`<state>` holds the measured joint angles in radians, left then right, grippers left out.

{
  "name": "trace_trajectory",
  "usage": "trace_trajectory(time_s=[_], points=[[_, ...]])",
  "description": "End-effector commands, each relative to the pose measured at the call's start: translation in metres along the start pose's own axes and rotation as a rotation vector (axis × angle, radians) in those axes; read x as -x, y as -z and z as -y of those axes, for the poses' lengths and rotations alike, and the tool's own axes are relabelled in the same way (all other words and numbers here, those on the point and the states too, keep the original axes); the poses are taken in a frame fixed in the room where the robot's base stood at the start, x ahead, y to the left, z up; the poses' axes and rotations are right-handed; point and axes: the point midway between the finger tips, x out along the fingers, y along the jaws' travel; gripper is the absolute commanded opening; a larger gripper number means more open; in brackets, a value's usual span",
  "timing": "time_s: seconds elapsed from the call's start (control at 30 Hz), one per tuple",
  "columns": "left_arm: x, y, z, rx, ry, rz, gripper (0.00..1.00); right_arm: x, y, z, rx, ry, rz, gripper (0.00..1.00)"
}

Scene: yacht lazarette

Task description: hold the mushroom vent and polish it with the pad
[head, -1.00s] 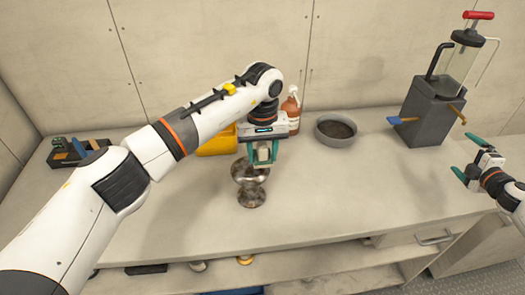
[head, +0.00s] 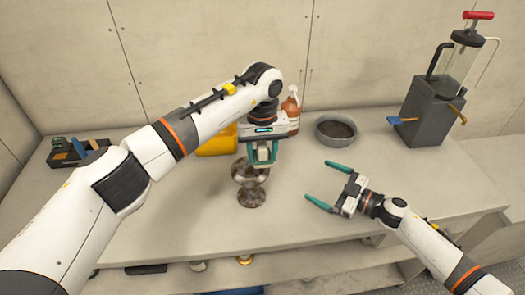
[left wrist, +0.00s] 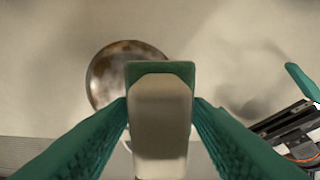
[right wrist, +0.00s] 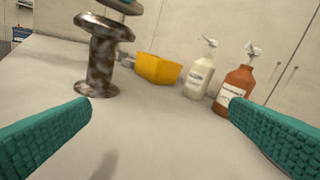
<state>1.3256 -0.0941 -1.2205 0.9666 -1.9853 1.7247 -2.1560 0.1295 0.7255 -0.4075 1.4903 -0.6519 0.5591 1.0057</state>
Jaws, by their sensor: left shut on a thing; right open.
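The mushroom vent (head: 251,194) stands upright on the counter, metallic with brown tarnish; it also shows in the left wrist view (left wrist: 106,88) and right wrist view (right wrist: 101,68). My left gripper (head: 263,160) is shut on the pad (left wrist: 160,112), a pale beige block with a green far edge. The pad is above the vent's top; I cannot tell whether they touch. My right gripper (head: 318,182) is open and empty, to the right of the vent and apart from it. In the right wrist view the vent stands beyond the left finger.
Behind are a yellow container (right wrist: 158,69), a white spray bottle (right wrist: 199,76), a brown bottle (right wrist: 235,87) and a grey bowl (head: 336,130). A pump device (head: 430,110) stands at the right, a tool tray (head: 78,151) far left. The counter's front edge is close to the vent.

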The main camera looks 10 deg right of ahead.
Motion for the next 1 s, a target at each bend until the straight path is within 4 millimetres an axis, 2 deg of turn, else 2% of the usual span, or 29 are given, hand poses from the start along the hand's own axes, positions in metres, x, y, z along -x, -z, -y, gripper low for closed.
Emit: trace_trajectory(time_s=[0.03, 0.1, 0.2, 0.3, 0.4, 0.57, 1.0], points=[[0.000, 0.000, 0.000, 0.000, 0.000, 0.000, 0.26, -0.013, -0.001, -0.020, -0.053, -0.032, 0.009, 1.00], [0.000, 0.000, 0.000, 0.000, 0.000, 0.000, 0.26, -0.027, -0.001, -0.043, -0.122, -0.074, 0.010, 1.00], [0.000, 0.000, 0.000, 0.000, 0.000, 0.000, 0.26, -0.043, -0.002, -0.071, -0.198, -0.121, 0.007, 1.00], [0.000, 0.000, 0.000, 0.000, 0.000, 0.000, 0.26, -0.053, -0.004, -0.089, -0.250, -0.153, 0.004, 1.00], [0.000, 0.000, 0.000, 0.000, 0.000, 0.000, 0.26, -0.059, -0.005, -0.098, -0.277, -0.169, 0.003, 1.00], [0.000, 0.000, 0.000, 0.000, 0.000, 0.000, 0.26, -0.069, -0.006, -0.103, -0.286, -0.174, 0.002, 1.00], [0.000, 0.000, 0.000, 0.000, 0.000, 0.000, 0.26, -0.129, -0.008, -0.112, -0.285, -0.174, 0.002, 1.00]])
